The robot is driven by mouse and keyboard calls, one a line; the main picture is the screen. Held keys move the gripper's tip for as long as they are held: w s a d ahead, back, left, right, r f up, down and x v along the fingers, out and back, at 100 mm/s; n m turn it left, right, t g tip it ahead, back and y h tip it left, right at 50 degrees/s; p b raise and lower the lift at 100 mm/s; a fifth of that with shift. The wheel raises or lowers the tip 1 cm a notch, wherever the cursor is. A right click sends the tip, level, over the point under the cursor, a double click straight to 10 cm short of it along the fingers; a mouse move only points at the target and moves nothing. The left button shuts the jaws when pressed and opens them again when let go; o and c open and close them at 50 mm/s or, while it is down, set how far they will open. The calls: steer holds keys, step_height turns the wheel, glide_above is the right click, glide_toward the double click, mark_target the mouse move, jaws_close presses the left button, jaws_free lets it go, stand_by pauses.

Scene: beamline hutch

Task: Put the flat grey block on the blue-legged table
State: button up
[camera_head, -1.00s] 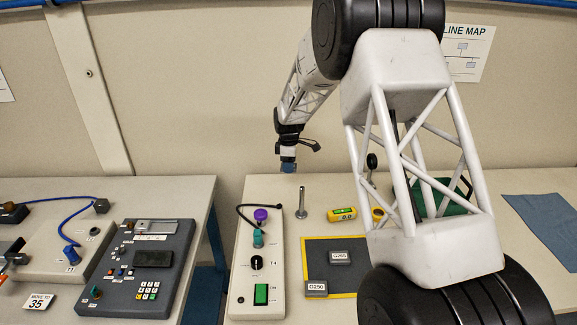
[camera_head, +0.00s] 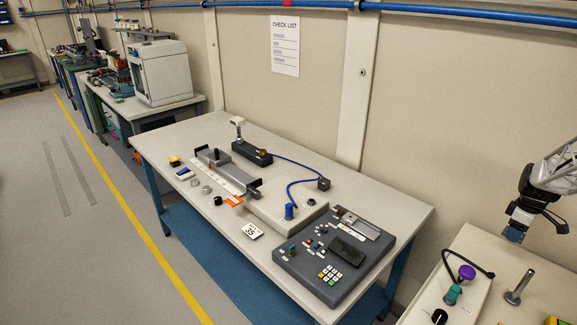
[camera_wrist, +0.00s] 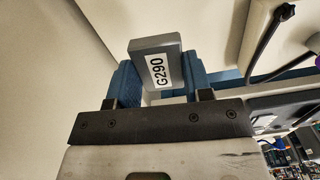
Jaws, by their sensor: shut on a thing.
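The flat grey block (camera_wrist: 146,48) carries a white G290 label in the wrist view. My gripper (camera_wrist: 160,84) is shut on it, with a blue finger on each side. In the head view my gripper (camera_head: 514,234) hangs at the right, above the back of the right-hand bench, and I cannot make out the block there. The blue-legged table (camera_head: 200,137) stands in the middle of the head view, left of my gripper and apart from it. Its pale top bears several things.
On the table are a dark keypad panel (camera_head: 313,273), a pale box with a blue cable (camera_head: 284,212), a metal slide (camera_head: 228,170) and a "35" card (camera_head: 252,230). The right-hand bench (camera_head: 478,243) holds a purple-knobbed box and a metal post (camera_head: 519,287). The table's back left is clear.

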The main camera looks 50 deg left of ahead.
steer(key=a, duration=1.8)
steer(key=n, duration=0.1)
glide_above(391, 212)
steer(key=shift+w+r, duration=0.1)
steer(key=shift+r, duration=0.05)
steer(key=shift+f, duration=3.1)
steer(key=shift+f, duration=1.9)
steer(key=shift+f, duration=0.15)
steer(key=o, duration=1)
steer(key=shift+c, duration=0.2)
